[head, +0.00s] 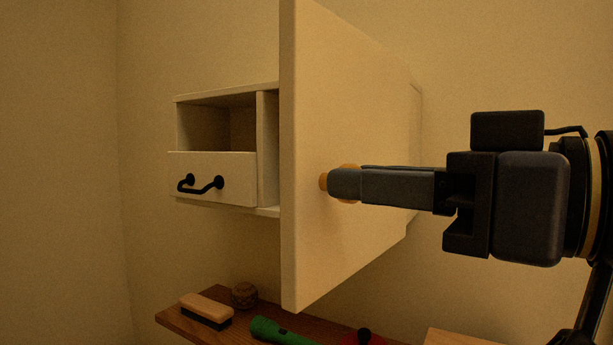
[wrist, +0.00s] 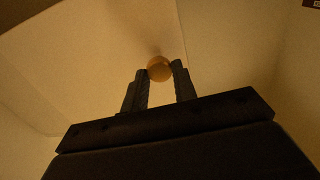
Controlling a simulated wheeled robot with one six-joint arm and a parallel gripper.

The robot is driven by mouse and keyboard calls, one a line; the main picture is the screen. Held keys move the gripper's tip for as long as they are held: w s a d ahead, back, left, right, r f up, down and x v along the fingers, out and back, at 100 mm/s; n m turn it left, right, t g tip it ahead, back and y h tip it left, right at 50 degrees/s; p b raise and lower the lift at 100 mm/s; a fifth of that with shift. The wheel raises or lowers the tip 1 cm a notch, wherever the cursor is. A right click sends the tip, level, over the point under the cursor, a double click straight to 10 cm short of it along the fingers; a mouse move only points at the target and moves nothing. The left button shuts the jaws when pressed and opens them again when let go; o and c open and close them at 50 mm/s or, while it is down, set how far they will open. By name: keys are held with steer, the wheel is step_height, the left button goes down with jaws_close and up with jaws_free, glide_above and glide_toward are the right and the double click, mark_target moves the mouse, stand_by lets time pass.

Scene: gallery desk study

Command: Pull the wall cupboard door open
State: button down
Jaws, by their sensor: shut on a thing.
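The wall cupboard (head: 265,210) is cream and hangs on the wall. Its door (head: 340,100) stands open, swung out from the cupboard front, and hides the right part of the cupboard. A round orange-tan knob (head: 324,181) sits on the door. My gripper (head: 335,184) comes from the right and is shut on the knob. In the wrist view, the knob (wrist: 159,69) shows between the two fingertips, with the pale door (wrist: 95,50) behind it.
Left of the door are an open compartment (head: 205,127) and a drawer (head: 240,166) with a black handle (head: 200,185). On a wooden shelf (head: 176,318) below lie a brush or eraser (head: 206,308), a brown ball-like object (head: 244,294), a green torch (head: 280,331) and a partly hidden red thing.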

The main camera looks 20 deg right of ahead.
steer(key=shift+s+d+n+g+y, duration=0.3)
steer(key=shift+s+d+n+y, duration=0.15)
steer(key=shift+s+d, duration=0.2)
steer(key=c, duration=1.2)
jaws_free()
steer(key=shift+o, duration=0.2)
steer(key=shift+d, duration=0.1)
steer(key=p+v, duration=0.1)
steer(key=v, duration=0.9)
steer(key=shift+s+d, duration=0.25)
steer(key=shift+s, duration=0.05)
